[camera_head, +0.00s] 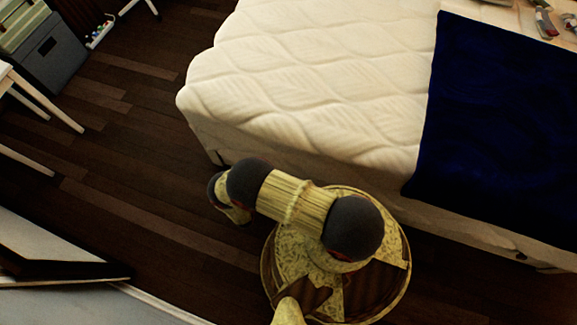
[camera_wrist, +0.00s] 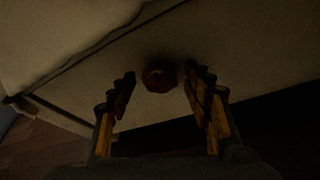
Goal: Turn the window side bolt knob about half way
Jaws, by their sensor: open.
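In the wrist view, a small round, reddish-brown knob (camera_wrist: 158,75) stands out from the pale side of the bed (camera_wrist: 230,50). My gripper (camera_wrist: 160,82) is open. Its two fingers are on either side of the knob, with a visible gap on both sides. How far the fingertips reach along the knob is hard to tell. The picture is dark, so no mark of the knob's turn shows. In the head view the knob is not visible, and my arm reaches low beside the near side of the bed.
The bed's white quilted mattress (camera_head: 310,70) and dark blue blanket (camera_head: 500,130) lie beyond my arm. Dark wood floor (camera_head: 130,170) is clear to the left. A grey box (camera_head: 48,52) and a white-legged piece of furniture (camera_head: 40,105) stand at far left.

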